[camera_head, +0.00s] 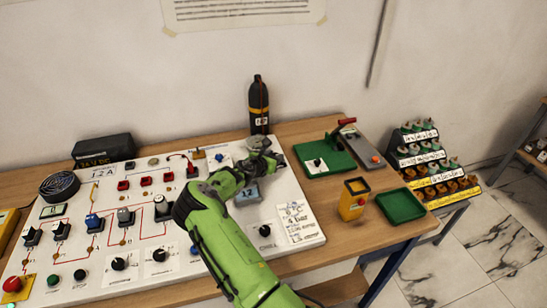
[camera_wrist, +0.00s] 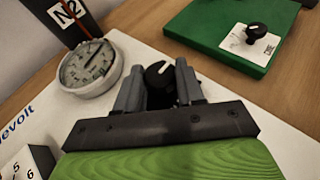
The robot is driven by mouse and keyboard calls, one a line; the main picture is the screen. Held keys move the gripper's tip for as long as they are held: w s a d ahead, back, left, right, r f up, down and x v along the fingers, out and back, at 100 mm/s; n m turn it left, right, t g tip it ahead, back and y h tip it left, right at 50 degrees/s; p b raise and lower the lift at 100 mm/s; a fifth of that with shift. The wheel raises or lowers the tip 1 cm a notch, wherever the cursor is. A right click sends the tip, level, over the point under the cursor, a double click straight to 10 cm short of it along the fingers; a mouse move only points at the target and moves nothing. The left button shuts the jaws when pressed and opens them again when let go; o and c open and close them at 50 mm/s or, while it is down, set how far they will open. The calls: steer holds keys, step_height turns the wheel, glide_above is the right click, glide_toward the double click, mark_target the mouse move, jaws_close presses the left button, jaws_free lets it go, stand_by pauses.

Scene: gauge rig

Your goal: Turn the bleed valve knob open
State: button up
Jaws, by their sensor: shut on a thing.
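My gripper (camera_wrist: 160,86) is shut on a black knob with a white pointer line, the bleed valve knob (camera_wrist: 158,74), with one finger on each side of it. The knob stands on the white panel (camera_head: 284,238), beside a round pressure gauge (camera_wrist: 91,67) that is to its left in the wrist view. The pointer line slants on the knob's top. The knob's lower part and any label are hidden by my fingers. In the head view my gripper (camera_head: 268,162) is at the panel's far right part and covers the knob.
A dark N2 bottle (camera_head: 258,108) stands behind the gauge. A green plate with another black knob (camera_wrist: 256,31) lies to the right. Switches and red parts fill the panel's left side.

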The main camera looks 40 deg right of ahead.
steer(key=shift+c, duration=0.5)
